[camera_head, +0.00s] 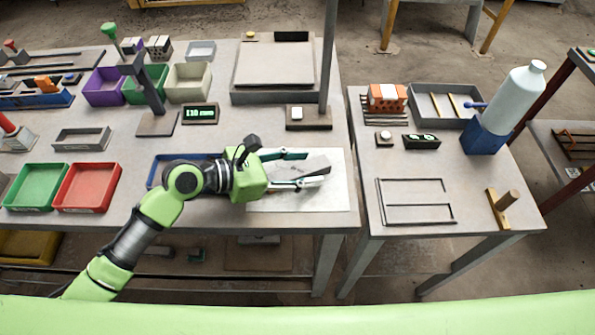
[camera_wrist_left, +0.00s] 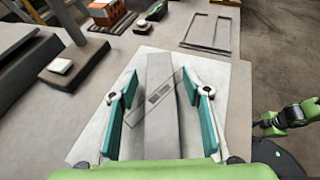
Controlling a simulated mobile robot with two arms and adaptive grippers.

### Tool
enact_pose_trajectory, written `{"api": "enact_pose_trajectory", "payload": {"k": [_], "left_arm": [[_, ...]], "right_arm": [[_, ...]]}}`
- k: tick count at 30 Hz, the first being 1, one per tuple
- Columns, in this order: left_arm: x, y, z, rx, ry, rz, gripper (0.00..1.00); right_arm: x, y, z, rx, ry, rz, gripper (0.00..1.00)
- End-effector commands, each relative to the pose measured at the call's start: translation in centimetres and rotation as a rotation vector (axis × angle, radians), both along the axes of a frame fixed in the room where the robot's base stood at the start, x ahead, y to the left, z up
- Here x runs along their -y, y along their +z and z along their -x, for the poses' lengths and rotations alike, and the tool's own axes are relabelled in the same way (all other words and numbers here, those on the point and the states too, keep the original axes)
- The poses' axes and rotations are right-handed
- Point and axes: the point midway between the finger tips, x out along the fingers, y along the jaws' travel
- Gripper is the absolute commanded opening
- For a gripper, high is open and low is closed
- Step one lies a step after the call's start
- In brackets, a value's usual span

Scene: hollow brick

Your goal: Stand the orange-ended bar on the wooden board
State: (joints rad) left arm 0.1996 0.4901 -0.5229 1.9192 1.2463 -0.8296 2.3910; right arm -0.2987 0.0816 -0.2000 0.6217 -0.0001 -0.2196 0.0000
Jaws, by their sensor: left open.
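A long grey bar (camera_wrist_left: 162,75) lies on a white sheet (camera_wrist_left: 215,75), between the spread fingers of my left gripper (camera_wrist_left: 160,105); the fingers stand apart from it. No orange end shows on it, and its near end is hidden behind the gripper body. In the head view the left gripper (camera_head: 305,168) is open above the sheet (camera_head: 335,200), with the bar (camera_head: 316,162) partly showing between its fingers. I cannot tell which piece is the wooden board; a brown board (camera_head: 157,124) with a leaning post stands further left. A green part at the right of the left wrist view may be my right arm; its fingers are unclear.
A blue tray (camera_head: 163,160) lies partly behind my left arm. Red (camera_head: 87,188) and green (camera_head: 37,187) trays are further left. A brown base with a white button (camera_head: 296,112) stands behind the sheet. The right table holds an orange hollow brick (camera_head: 387,95) and a bottle (camera_head: 515,100).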

Motion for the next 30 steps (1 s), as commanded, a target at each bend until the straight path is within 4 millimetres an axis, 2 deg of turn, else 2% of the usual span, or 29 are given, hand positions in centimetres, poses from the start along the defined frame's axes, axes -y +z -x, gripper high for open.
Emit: {"api": "enact_pose_trajectory", "payload": {"k": [1,2,6,7,17,20,30], "left_arm": [[0.0,0.0,0.0,0.000,0.000,0.000,0.44],[0.0,0.0,0.0,0.000,0.000,0.000,0.39],[-0.1,0.0,0.0,0.000,0.000,0.000,0.03],[-0.1,0.0,0.0,0.000,0.000,0.000,0.00],[0.0,0.5,0.0,0.003,0.000,0.002,0.00],[0.0,1.9,0.0,0.006,-0.001,0.002,0.00],[-0.1,8.4,-0.1,0.006,0.000,0.002,0.00]], "right_arm": [[0.0,0.0,0.3,-0.004,0.000,0.000,0.40],[0.0,0.0,0.4,-0.005,0.000,0.000,0.40],[-0.1,0.0,0.5,-0.008,0.000,0.000,0.40],[-0.1,0.0,0.5,-0.007,0.000,0.000,0.40],[-0.2,0.1,0.5,-0.007,0.000,-0.003,0.40],[-0.2,0.4,0.4,-0.007,0.000,-0.003,0.40],[-0.2,1.3,0.3,-0.004,-0.001,-0.002,0.40]]}}
